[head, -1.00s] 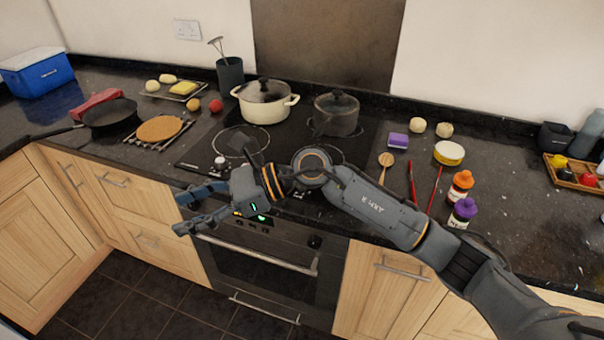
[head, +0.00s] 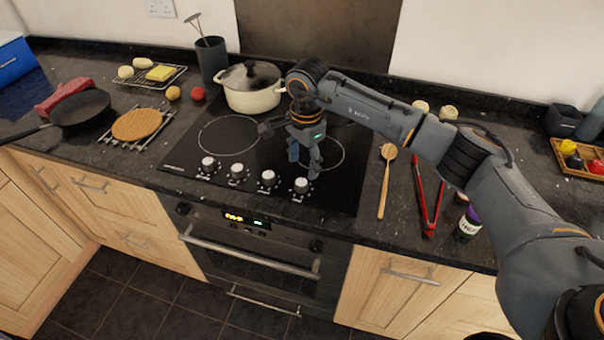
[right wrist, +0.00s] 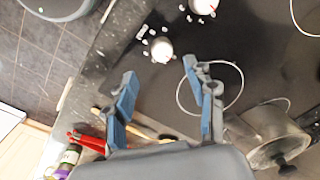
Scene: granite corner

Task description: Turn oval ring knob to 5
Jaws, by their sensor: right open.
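Several round knobs with silver sides and pale tops stand in a row along the front of the black hob (head: 180,155). They are the first (head: 208,166), a second (head: 237,174), a third (head: 267,180) and the rightmost (head: 299,187). I cannot tell which belongs to an oval ring. My right gripper (head: 305,163) is open and empty, pointing down above the hob just behind the rightmost knob. In the right wrist view its fingertips (right wrist: 160,74) are apart, with one knob (right wrist: 161,50) just beyond the gap, not touched. The knob markings are too small to read. My left gripper is not in view.
A cream pot (head: 252,98) stands at the hob's back; a grey pot (right wrist: 270,128) shows in the right wrist view. A wooden spoon (head: 385,185), red tongs (head: 430,205) and bottles lie or stand right of the hob. The oven (head: 250,250) is below.

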